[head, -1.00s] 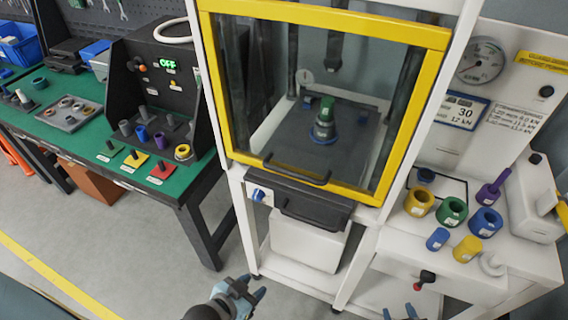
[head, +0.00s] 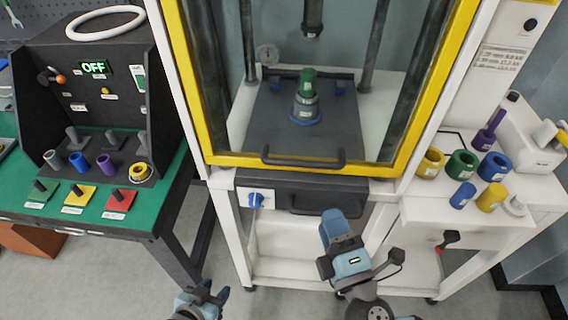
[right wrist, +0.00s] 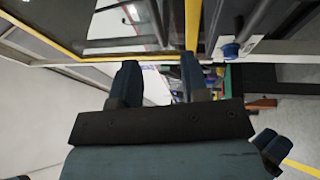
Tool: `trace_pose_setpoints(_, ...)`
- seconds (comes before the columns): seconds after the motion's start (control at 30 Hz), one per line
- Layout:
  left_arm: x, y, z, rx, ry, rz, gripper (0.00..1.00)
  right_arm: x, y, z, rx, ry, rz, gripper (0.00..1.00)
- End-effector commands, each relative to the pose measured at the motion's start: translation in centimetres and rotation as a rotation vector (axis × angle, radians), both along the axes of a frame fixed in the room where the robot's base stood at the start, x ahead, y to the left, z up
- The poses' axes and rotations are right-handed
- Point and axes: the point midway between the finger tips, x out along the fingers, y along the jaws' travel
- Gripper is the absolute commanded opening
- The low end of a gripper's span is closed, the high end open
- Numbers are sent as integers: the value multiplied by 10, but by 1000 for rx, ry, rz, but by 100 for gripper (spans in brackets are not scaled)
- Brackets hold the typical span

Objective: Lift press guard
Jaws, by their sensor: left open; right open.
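The press guard is a clear panel in a yellow frame (head: 285,160), lowered across the front of the white press. A dark bar handle (head: 303,163) runs along its bottom edge. Behind it a green piece (head: 307,82) stands on a grey part with a blue ring. My right gripper (head: 338,220) is open in front of the dark drawer, below the guard handle and apart from it. In the right wrist view its two fingers (right wrist: 157,68) are empty, with the yellow frame (right wrist: 193,25) beyond. My left gripper (head: 206,294) is open and empty, low at the lower left.
A dark drawer front with a second handle (head: 320,208) and a blue knob (head: 255,200) sit under the guard. A white side table (head: 425,212) at right holds coloured rings and cylinders. A green bench (head: 150,212) with an OFF display stands at left.

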Motion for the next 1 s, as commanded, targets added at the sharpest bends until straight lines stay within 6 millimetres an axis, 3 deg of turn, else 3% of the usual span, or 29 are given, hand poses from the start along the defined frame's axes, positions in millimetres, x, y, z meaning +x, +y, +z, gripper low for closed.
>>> trace_pose_setpoints(0.27, 1, -1, 4, -3, -3, 2, 43, 10, 6, 7, -23, -45, 2, 42)
trace_pose_setpoints(0.7, -1, 0, 17, 9, -16, -7, 43, 90, 40, 23, -24, -43, 2, 42)
trace_pose_setpoints(1.0, -2, 2, 20, 16, -24, -10, 43, 120, 52, 27, -23, -41, 3, 42)
